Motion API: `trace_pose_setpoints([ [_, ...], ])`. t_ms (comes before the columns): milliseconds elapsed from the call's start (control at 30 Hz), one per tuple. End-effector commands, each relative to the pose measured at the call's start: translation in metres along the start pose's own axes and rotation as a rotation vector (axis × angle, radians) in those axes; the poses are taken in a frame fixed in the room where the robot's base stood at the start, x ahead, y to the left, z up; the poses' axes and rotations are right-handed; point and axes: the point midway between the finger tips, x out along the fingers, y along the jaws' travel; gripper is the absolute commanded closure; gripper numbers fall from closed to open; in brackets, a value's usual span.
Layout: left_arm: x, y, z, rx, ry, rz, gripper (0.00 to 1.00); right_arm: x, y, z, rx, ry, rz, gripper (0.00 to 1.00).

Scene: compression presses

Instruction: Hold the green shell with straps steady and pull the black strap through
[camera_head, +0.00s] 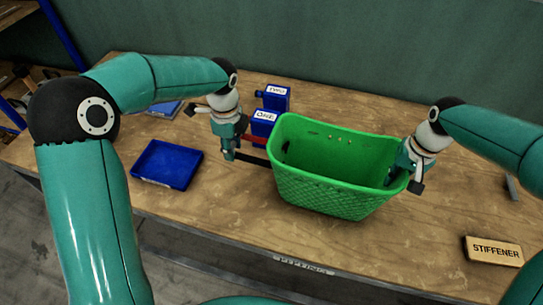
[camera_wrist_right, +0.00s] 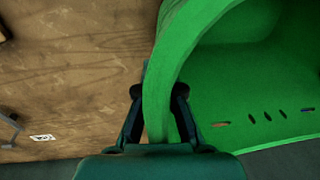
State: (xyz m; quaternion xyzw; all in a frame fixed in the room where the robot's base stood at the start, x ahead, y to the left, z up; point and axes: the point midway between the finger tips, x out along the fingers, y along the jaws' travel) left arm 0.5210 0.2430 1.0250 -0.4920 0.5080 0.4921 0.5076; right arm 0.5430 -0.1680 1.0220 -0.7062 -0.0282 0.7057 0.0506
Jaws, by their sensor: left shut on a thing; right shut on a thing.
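The green shell (camera_head: 325,195), an open basket-like tub, stands upright on the wooden table right of centre. A row of small slots shows in its wall in the right wrist view (camera_wrist_right: 268,116). A black strap (camera_head: 252,159) sticks out from its left side. My left gripper (camera_head: 229,157) is shut on the outer end of this strap, just left of the shell. A red strap (camera_head: 254,140) lies behind the black one, partly hidden. My right gripper (camera_head: 405,170) is shut on the shell's right rim, which runs between its fingers in the right wrist view (camera_wrist_right: 158,100).
Blue boxes labelled ONE (camera_head: 264,122) and apparently TWO (camera_head: 275,97) stand behind the left gripper. A blue tray (camera_head: 167,165) lies at left. A wooden block marked STIFFENER (camera_head: 493,250) lies at front right. The table (camera_head: 235,200) is bare in front of the shell.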

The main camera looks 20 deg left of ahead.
Motion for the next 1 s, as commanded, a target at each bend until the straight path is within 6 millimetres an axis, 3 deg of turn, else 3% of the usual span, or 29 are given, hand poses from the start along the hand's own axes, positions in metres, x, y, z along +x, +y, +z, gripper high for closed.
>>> trace_pose_setpoints([
  [233, 0.000, 0.000, 0.009, -0.002, -0.002, -0.001, 1.00, 0.000, 0.001, 0.000, 0.000, 0.001, 0.002, 1.00],
  [267, 0.000, 0.000, 0.009, -0.001, -0.001, -0.001, 0.60, 0.000, 0.001, 0.000, 0.000, 0.001, 0.002, 1.00],
  [400, 0.000, 0.000, 0.008, -0.001, -0.001, -0.001, 0.36, 0.000, 0.001, 0.000, 0.000, 0.001, 0.001, 1.00],
  [767, -0.002, 0.000, 0.007, 0.000, 0.000, -0.001, 0.35, 0.000, 0.000, 0.000, 0.000, 0.001, 0.000, 1.00],
  [1000, -0.029, -0.001, 0.007, -0.001, 0.000, -0.005, 0.35, 0.000, 0.000, 0.000, 0.000, 0.001, 0.000, 1.00],
])
